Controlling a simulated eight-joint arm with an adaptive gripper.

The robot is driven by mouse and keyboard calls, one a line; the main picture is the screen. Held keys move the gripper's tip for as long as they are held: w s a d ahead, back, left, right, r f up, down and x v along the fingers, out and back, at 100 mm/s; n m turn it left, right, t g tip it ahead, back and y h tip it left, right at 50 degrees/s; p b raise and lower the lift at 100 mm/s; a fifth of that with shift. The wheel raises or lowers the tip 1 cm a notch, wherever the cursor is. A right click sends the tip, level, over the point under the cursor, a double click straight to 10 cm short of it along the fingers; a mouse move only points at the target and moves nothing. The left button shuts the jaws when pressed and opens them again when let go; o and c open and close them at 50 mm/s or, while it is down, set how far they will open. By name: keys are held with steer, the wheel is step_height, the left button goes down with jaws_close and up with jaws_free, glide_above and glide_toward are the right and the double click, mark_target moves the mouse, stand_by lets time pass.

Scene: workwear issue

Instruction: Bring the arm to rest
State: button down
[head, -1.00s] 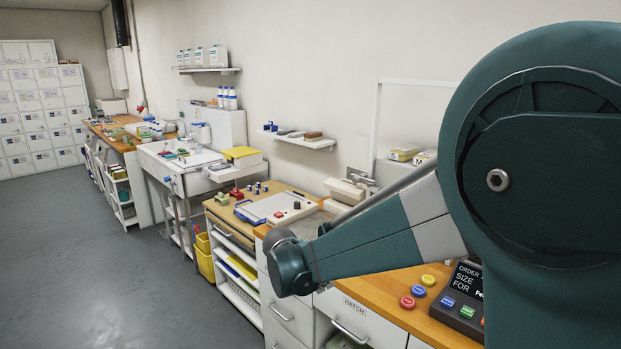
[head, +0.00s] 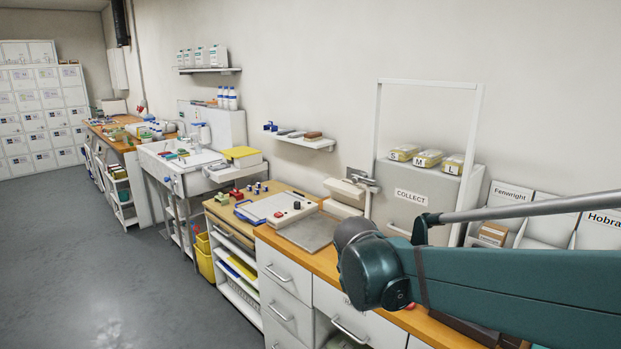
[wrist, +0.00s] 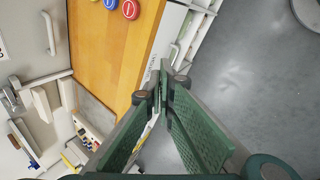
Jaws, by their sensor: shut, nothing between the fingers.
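My gripper (wrist: 160,92) shows in the wrist view with its two green fingers drawn together at the tips. Nothing is between the fingertips. It hangs above the counter's front edge, with the wooden worktop (wrist: 105,50) to the left and the grey floor to the right in that view. In the head view my dark green arm crosses the lower right, over the counter; the fingers do not show there.
The wooden counter with drawers (head: 285,270) runs along the wall. Labelled bins (head: 505,205) stand at the right. Coloured buttons (wrist: 130,9) sit on the worktop. The floor (head: 120,270) at left is clear.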

steer(key=s+d+m+t+y, duration=0.1)
steer(key=s+d+m, duration=0.2)
steer(key=s+m, duration=0.3)
steer(key=s+d+m+y, duration=0.1)
steer(key=s+d+m, duration=0.3)
steer(key=s, duration=1.2)
steer(key=shift+s+d+r+m+t, duration=0.2)
steer(key=shift+s+m+t, duration=0.2)
steer(key=shift+m, duration=1.1)
